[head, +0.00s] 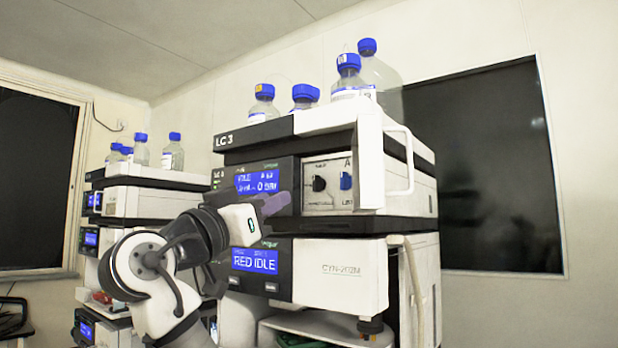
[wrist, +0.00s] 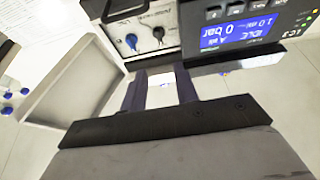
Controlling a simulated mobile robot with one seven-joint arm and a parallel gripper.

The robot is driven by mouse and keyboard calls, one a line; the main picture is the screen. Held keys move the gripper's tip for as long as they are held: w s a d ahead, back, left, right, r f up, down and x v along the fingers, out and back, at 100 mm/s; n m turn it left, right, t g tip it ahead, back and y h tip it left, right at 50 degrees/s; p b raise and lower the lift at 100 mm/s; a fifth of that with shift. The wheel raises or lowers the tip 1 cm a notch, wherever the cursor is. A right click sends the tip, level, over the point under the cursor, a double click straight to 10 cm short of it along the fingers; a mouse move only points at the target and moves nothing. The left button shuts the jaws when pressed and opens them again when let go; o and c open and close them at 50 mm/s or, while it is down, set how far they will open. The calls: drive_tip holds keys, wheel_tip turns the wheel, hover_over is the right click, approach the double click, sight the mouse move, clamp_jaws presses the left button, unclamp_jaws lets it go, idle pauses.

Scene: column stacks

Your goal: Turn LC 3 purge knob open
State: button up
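The LC 3 stack (head: 330,138) stands in the middle of the head view. Its pump front has a pale panel (head: 332,202) with a black knob (head: 319,184) and a blue knob (head: 346,181); the small labels are too blurred to tell which is purge. In the wrist view, upside down, the black knob (wrist: 158,32) and blue knob (wrist: 131,41) lie beyond my fingers. My gripper (wrist: 161,82) is open and empty, its fingers apart and short of the panel. In the head view my gripper (head: 283,203) is left of the knobs, in front of the pump display.
A white door (head: 370,165) with a handle stands swung out right of the knobs; its inside shows left in the wrist view (wrist: 75,85). The pump display (head: 258,181) reads idle. Bottles (head: 350,80) stand on top. Another stack (head: 150,200) is at left.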

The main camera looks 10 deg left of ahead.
sight(314, 178)
drive_tip(key=p+x, duration=0.5)
drive_tip(key=x, duration=0.6)
drive_tip(key=shift+w+r, duration=0.15)
drive_tip(key=shift+r, duration=0.15)
drive_tip(key=shift+w+d+r+p, duration=0.1)
drive_tip(key=shift+w+d+p, duration=0.3)
drive_tip(key=shift+w, duration=0.15)
drive_tip(key=shift+c, duration=0.3)
clamp_jaws()
drive_tip(key=shift+a, duration=0.1)
